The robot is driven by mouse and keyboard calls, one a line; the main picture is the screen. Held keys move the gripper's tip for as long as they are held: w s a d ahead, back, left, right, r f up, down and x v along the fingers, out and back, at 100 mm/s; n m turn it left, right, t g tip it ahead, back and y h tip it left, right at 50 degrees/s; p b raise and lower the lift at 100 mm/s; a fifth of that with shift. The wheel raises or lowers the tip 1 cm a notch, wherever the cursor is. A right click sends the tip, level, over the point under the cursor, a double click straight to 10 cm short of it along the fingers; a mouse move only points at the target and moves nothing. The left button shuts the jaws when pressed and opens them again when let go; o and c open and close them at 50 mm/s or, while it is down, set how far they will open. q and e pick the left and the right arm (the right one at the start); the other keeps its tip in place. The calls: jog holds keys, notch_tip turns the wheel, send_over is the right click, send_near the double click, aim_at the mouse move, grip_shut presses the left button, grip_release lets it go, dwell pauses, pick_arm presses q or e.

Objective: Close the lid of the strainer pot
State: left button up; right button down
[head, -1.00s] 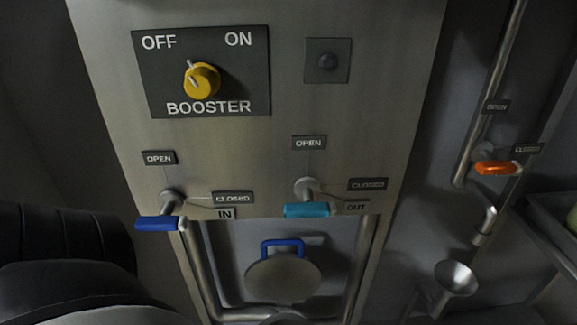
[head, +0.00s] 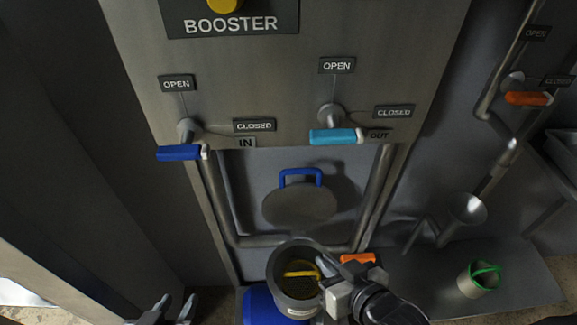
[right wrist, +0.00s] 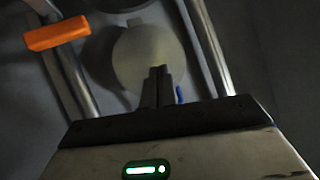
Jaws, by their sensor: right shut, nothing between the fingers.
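The strainer pot (head: 280,262) is a grey open vessel at the lower middle of the head view, with something yellow (head: 300,273) inside. Its round grey lid (head: 300,206) stands raised behind and above it, with a blue handle (head: 300,174) at the top. My right gripper (head: 335,297) is at the pot's right side in the head view. In the right wrist view its fingers (right wrist: 160,76) are shut and empty in front of the lid (right wrist: 145,50); part of the blue handle (right wrist: 180,94) shows beside them. My left gripper (head: 176,302) is at the bottom left, fingers apart, partly cut off.
Blue (head: 180,153) and light-blue (head: 335,136) valve levers stick out above the lid. An orange handle (head: 357,258) is right of the pot. A funnel (head: 468,210) and a green-rimmed cup (head: 479,279) are further right. Metal pipes frame the lid.

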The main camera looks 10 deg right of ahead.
jog(key=w+d+r+m+t+y, duration=0.2)
jog(key=w+d+r+m+y, duration=0.15)
jog(key=w+d+y, duration=0.2)
jog(key=w+d+r+m+t+y, duration=0.2)
jog(key=w+d+m+y, duration=0.25)
jog(key=d, duration=0.25)
jog(key=x, duration=0.9)
jog(key=shift+w+a+h, duration=0.15)
jog(key=shift+a+h, duration=0.15)
jog(key=shift+h, duration=0.1)
jog(key=shift+f, duration=0.2)
